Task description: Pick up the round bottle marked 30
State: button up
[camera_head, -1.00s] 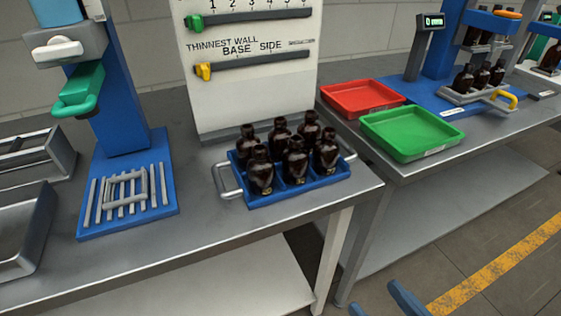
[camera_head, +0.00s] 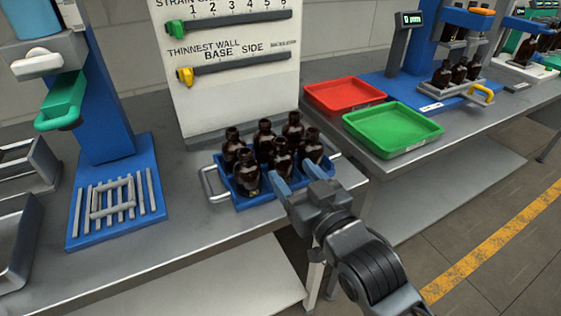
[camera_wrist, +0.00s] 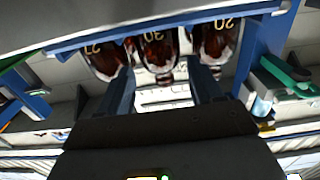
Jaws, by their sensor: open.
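The dark amber bottle marked 30 (camera_wrist: 157,60) shows upside down in the wrist view, in the middle, between bottles marked 27 (camera_wrist: 105,58) and 20 (camera_wrist: 215,45). In the head view it appears to be the middle front bottle (camera_head: 280,162), though its mark is not readable there. The bottles stand upright in two rows in a blue tray (camera_head: 261,196). My gripper (camera_head: 298,177) is open and empty at the tray's front side. In the wrist view my two fingers (camera_wrist: 164,80) lie apart, with bottle 30 lined up between them.
Other amber bottles stand close on both sides and behind. The tray has metal handles (camera_head: 209,184). A gauge board (camera_head: 225,75) rises behind it. A green tray (camera_head: 393,130) and a red tray (camera_head: 345,95) sit to the right. A blue press stand (camera_head: 117,190) is at left.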

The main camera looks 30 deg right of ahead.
aim_at(287, 166)
jog(key=w, duration=0.4)
jog(key=shift+w+p, duration=0.25)
jog(key=shift+p, duration=0.15)
jog(key=c, duration=0.7)
